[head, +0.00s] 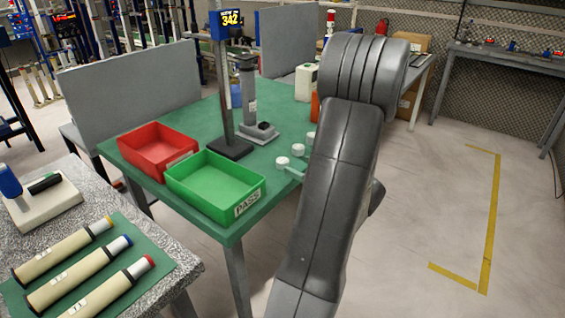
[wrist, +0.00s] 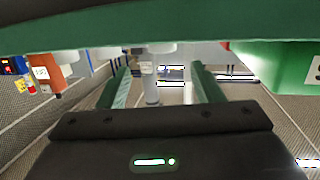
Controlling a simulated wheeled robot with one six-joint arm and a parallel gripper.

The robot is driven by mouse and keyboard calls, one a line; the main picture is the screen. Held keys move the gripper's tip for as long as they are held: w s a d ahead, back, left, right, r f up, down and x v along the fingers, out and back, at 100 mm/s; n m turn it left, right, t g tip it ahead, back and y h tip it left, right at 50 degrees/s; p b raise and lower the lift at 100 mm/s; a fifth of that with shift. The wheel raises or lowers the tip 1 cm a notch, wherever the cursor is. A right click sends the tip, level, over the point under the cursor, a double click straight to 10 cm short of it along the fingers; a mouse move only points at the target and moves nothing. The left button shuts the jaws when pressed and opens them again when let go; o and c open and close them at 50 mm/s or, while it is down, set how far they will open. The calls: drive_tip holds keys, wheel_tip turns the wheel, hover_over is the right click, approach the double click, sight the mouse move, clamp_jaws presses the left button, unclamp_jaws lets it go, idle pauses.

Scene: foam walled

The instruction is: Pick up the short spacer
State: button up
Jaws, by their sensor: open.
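Three small white round spacers stand on the green table beside my arm in the head view: a near one (head: 282,162), a middle one (head: 298,150) and a far one (head: 311,138). I cannot tell for sure which is the short one. My gripper is mostly hidden behind my arm there; a pale green piece beside the near spacer looks like a fingertip. In the wrist view, which appears upside down, my gripper (wrist: 162,82) is open with its green fingers apart. A white piece (wrist: 158,47) shows between and beyond the fingers, close to the table surface.
A green PASS bin (head: 215,186) and a red bin (head: 158,150) stand at the table's front left. An orange container (wrist: 47,74) shows in the wrist view.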

sight(286, 162)
drive_tip(key=x, duration=0.2)
drive_tip(key=shift+w+a, duration=0.2)
drive_tip(key=shift+a, duration=0.05)
drive_tip(key=shift+f+x, duration=0.15)
drive_tip(key=shift+x, duration=1.2)
drive_tip(key=shift+f+x, duration=0.1)
drive_tip(key=shift+x, duration=1.25)
drive_tip(key=shift+s, duration=0.15)
drive_tip(key=shift+c, duration=0.4)
drive_tip(key=c, duration=1)
